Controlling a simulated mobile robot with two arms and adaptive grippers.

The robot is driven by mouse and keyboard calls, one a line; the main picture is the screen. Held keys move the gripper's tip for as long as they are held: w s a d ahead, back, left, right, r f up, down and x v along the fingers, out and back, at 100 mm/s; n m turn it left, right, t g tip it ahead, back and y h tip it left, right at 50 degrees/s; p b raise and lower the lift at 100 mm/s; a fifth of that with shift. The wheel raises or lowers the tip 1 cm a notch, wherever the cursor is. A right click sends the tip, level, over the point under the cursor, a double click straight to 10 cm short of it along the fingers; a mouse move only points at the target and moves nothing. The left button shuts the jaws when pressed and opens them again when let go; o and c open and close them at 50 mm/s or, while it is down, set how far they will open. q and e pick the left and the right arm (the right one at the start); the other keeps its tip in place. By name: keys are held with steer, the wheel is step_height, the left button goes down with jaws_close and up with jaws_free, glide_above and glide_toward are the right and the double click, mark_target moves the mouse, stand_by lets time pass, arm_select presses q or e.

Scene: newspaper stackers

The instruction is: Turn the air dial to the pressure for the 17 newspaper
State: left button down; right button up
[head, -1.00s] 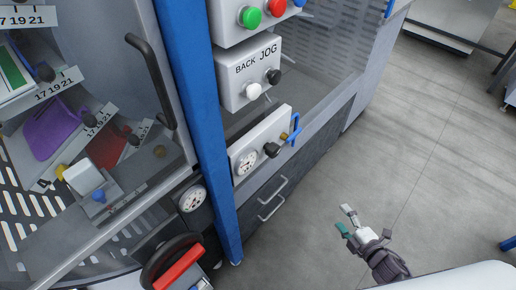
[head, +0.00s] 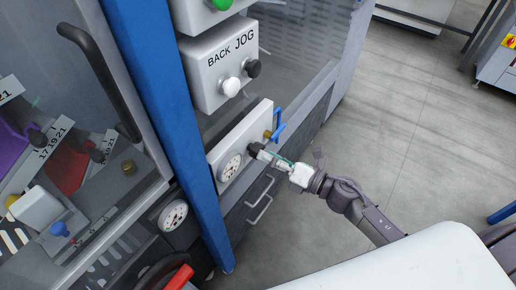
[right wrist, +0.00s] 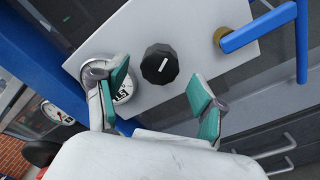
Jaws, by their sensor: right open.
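The air dial is a black knob with a white mark (right wrist: 160,63) on a light grey panel (right wrist: 190,22). In the head view the knob (head: 254,149) sits right of a round white gauge (head: 231,167). My right gripper (head: 262,153) is at the knob in the head view. In the right wrist view its teal-padded fingers (right wrist: 160,88) are open, one on each side of the knob, with visible gaps. The left finger covers part of the gauge (right wrist: 123,92). My left gripper is not in view.
A blue lever (head: 277,126) with a brass fitting is just right of the knob. A BACK JOG box (head: 215,60) is above, and a blue post (head: 165,110) stands left. A second gauge (head: 173,215) is lower left. Drawer handles (head: 260,205) are below.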

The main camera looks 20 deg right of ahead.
mark_target(256, 150)
steer(key=shift+x, duration=1.85)
arm_select(q)
steer(key=shift+w+r, duration=0.3)
steer(key=shift+w, duration=0.05)
arm_select(e)
steer(key=c, duration=1.1)
arm_select(q)
steer(key=shift+s, duration=0.1)
arm_select(e)
steer(key=shift+c, duration=0.2)
